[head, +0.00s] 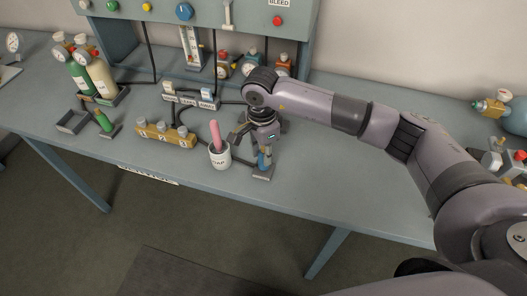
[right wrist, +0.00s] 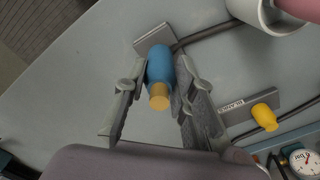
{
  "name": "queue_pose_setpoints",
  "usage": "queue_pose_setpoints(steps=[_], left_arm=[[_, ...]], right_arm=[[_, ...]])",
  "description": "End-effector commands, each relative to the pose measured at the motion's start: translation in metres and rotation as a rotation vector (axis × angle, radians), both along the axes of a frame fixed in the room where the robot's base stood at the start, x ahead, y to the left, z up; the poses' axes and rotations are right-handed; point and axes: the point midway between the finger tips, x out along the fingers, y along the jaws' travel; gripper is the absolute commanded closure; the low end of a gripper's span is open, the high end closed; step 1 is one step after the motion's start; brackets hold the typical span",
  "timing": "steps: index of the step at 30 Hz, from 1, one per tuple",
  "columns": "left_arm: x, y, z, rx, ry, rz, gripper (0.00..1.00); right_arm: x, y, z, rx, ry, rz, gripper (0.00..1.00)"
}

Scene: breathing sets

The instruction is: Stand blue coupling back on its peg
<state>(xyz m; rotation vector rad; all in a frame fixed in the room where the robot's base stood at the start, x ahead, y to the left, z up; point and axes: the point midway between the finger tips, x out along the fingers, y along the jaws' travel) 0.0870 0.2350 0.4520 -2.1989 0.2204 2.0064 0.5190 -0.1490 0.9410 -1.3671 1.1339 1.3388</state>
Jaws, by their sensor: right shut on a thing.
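The blue coupling (head: 265,160) is near the front edge of the bench, below my right gripper (head: 262,150). In the right wrist view the coupling (right wrist: 160,66) has a brass-coloured end (right wrist: 159,96) facing the camera. The right gripper (right wrist: 162,75) is shut on it, with one finger on each side. A small grey base plate (head: 262,175) lies at the coupling's far end and also shows in the right wrist view (right wrist: 152,38). The peg is hidden, and I cannot tell whether the coupling sits on it. My left gripper is not in view.
A white cup (head: 219,161) with a pink handle in it stands close to the left of the gripper. A brass manifold (head: 166,136) and gas cylinders (head: 100,82) are further left. A yellow-capped holder (right wrist: 263,117) and dark hoses lie nearby.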

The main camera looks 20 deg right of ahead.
Motion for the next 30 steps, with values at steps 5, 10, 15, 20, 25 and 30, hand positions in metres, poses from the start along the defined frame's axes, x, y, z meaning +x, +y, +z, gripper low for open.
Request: queue_pose_setpoints(steps=[5, 10, 15, 20, 25, 30], left_arm=[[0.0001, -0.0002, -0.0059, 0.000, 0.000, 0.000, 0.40], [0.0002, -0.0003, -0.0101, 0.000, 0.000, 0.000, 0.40], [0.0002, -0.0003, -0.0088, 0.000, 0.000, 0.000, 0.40], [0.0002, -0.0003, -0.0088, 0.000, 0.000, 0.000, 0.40], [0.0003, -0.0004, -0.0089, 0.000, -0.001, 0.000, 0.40], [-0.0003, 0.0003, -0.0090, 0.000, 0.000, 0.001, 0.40]], right_arm=[[0.0003, 0.0000, -0.0050, 0.000, -0.001, 0.000, 1.00], [0.0003, 0.0000, -0.0087, 0.000, -0.001, 0.000, 1.00], [0.0003, 0.0001, -0.0075, 0.000, -0.001, 0.000, 0.66], [0.0002, -0.0001, -0.0076, 0.000, -0.001, 0.000, 0.55], [0.0001, -0.0001, -0.0078, 0.000, 0.000, 0.000, 0.52], [0.0001, -0.0001, -0.0075, 0.000, 0.000, 0.000, 0.52]])
